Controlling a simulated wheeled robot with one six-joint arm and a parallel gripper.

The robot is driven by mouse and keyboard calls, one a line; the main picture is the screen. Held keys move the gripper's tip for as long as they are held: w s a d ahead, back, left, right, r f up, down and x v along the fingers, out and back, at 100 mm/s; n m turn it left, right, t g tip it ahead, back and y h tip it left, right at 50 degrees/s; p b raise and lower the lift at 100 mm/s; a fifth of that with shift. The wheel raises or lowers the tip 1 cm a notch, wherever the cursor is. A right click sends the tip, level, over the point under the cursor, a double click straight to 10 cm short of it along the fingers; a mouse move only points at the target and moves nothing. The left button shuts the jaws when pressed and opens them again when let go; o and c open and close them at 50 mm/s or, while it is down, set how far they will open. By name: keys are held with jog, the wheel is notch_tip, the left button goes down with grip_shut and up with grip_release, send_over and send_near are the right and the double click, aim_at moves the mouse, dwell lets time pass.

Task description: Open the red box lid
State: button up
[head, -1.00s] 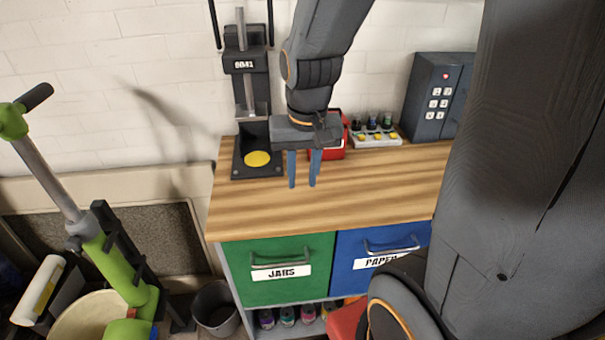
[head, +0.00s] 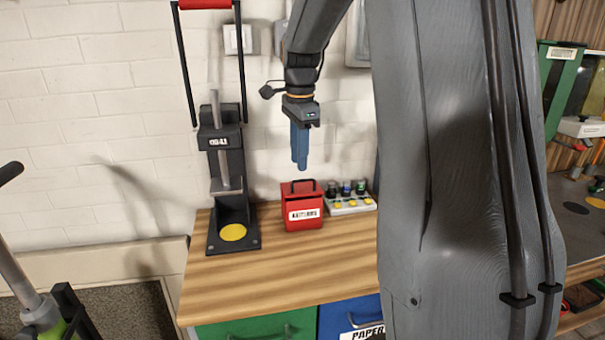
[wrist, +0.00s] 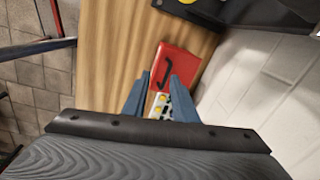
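The red box (head: 303,222) stands on the wooden bench, with a white label on its front. Its lid (head: 288,188) looks shut and carries a black handle (head: 303,181). The red lid also shows in the wrist view (wrist: 182,62), with the handle between and just beyond my fingertips. My gripper (head: 300,166) hangs above the box, pointing down, clear of the handle. In the wrist view its two blue fingers (wrist: 158,78) are apart with nothing held between them.
A black press (head: 232,205) with a yellow disc stands left of the box. A white tray of small bottles and yellow buttons (head: 350,206) sits close on its right. The wooden bench top (head: 270,278) in front is clear. The white wall (head: 90,100) is behind.

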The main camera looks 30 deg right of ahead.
jog(key=f, duration=0.2)
jog(key=w+d+f+m+p, duration=0.1)
jog(key=f, duration=0.1)
jog(key=w+d+f+m+p, duration=0.1)
jog(key=f, duration=0.1)
jog(key=shift+d, duration=0.15)
dwell(0.3)
grip_shut()
dwell(1.4)
